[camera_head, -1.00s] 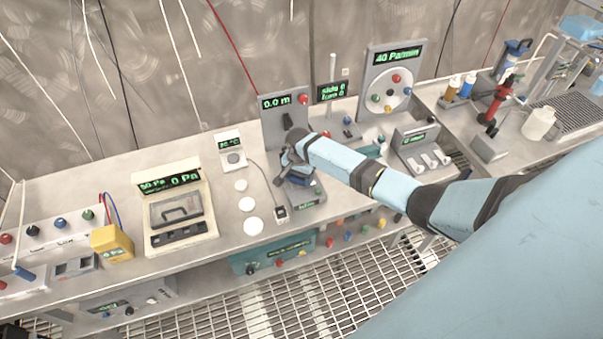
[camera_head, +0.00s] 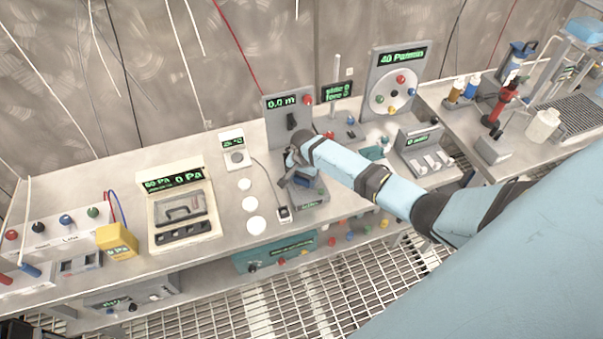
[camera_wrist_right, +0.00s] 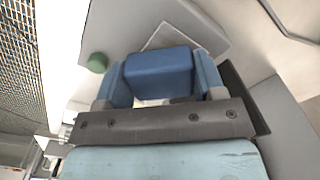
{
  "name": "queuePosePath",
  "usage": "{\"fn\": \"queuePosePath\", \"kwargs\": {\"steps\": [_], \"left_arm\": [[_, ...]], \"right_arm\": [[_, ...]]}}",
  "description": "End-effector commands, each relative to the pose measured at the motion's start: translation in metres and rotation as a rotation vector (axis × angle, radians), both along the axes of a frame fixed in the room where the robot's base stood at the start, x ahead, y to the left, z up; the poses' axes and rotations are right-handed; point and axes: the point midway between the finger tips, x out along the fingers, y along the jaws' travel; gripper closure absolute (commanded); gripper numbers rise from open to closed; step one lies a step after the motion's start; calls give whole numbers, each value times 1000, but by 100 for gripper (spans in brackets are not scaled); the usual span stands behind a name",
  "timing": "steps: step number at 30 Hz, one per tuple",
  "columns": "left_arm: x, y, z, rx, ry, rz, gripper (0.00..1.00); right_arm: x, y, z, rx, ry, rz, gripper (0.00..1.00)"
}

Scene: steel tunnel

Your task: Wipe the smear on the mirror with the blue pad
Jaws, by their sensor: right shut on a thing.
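My right gripper (camera_head: 297,178) is low over a grey device on the bench, left of the centre of the right-hand group of instruments. In the right wrist view my right gripper (camera_wrist_right: 160,85) is shut on the blue pad (camera_wrist_right: 160,72), held between its two fingers. The pad (camera_head: 304,181) also shows as a small dark blue patch in the head view. Below the pad is a pale square plate (camera_wrist_right: 200,30), partly hidden by it; I cannot tell whether they touch. I cannot make out a smear. My left gripper is not in view.
A grey panel reading 0.0 m (camera_head: 288,118) stands just behind the gripper. White discs (camera_head: 250,204) lie left of it. A cream instrument (camera_head: 182,215) and a yellow meter (camera_head: 117,241) stand further left. A dial panel (camera_head: 395,85) stands at the back right.

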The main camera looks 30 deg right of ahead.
Motion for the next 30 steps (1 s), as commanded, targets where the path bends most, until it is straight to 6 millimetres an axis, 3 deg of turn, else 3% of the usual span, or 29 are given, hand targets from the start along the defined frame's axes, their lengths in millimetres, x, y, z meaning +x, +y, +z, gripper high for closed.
{"fn": "queuePosePath", "kwargs": {"steps": [14,30], "left_arm": [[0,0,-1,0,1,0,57],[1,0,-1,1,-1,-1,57]], "right_arm": [[-9,3,-1,1,9,2,63],[-9,3,50,1,9,2,63]]}}
